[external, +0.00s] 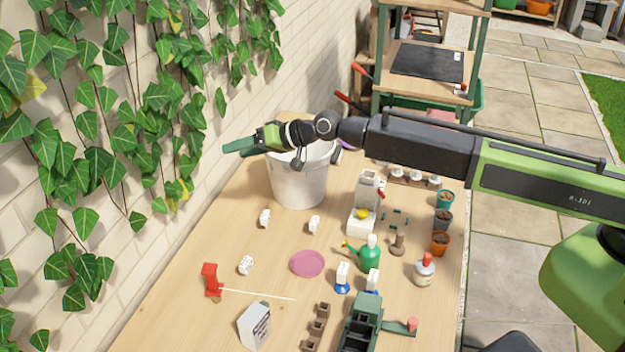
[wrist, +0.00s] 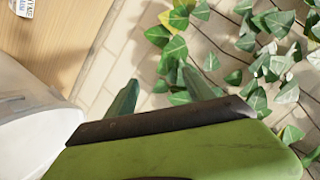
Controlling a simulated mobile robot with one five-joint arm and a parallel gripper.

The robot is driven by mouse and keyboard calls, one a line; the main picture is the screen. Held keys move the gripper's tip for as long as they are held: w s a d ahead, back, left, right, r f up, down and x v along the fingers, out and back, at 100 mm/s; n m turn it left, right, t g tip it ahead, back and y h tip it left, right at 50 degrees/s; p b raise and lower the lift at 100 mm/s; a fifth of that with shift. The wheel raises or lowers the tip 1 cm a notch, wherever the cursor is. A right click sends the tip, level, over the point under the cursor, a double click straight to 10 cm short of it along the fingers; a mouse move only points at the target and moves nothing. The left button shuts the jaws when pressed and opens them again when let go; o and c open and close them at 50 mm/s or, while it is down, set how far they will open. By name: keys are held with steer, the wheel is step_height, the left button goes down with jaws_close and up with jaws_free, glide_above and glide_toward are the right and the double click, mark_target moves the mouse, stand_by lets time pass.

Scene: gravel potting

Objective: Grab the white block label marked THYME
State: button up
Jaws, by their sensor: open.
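Three small white blocks stand or lie on the wooden table in the external view: one near the bucket's left (external: 265,218), one in front of the bucket (external: 314,224), and one nearer the front (external: 245,265). Their lettering is too small to read, so I cannot tell which is THYME. A white block with dark print (wrist: 23,8) is cut off at the top left of the wrist view; its word is unclear. My gripper (external: 238,147) is open and empty, raised beside the bucket rim near the wall. Its fingers (wrist: 160,92) point toward the ivy, away from the blocks.
A large white bucket (external: 298,185) stands close under my wrist. The ivy-covered brick wall (external: 225,150) borders the table's left.

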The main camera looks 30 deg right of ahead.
mark_target(268, 214)
steer(key=s+d+f+n+g+h+b, duration=0.1)
steer(key=s+d+f+n+h+b, duration=0.1)
steer(key=f, duration=0.6)
steer(key=s+d+f+n+g+h+b, duration=0.2)
steer(key=s+d+f+n+b, duration=0.1)
steer(key=d+f, duration=0.4)
steer(key=s+d+f+n+g+h+b, duration=0.2)
steer(key=s+d+f+n+b, duration=0.1)
steer(key=f, duration=0.6)
steer(key=shift+s+d+n+h+b, duration=0.3)
steer(key=shift+s+d+h+b, duration=0.15)
steer(key=shift+d+b, duration=0.45)
steer(key=shift+s+d, duration=0.1)
steer(key=shift+s, duration=0.05)
steer(key=w+a, duration=0.1)
steer(key=a, duration=0.1)
steer(key=w+a, duration=0.4)
steer(key=shift+a+r, duration=0.15)
steer(key=shift+a, duration=0.05)
steer(key=w+a, duration=0.1)
steer(key=a, duration=0.1)
steer(key=w+a, duration=0.1)
steer(key=w, duration=0.1)
steer(key=shift+a, duration=0.35)
steer(key=shift+f+b, duration=0.7)
steer(key=shift+f, duration=0.05)
steer(key=shift+s+r, duration=0.1)
steer(key=shift+r, duration=0.1)
steer(key=shift+d, duration=0.1)
jaws_close()
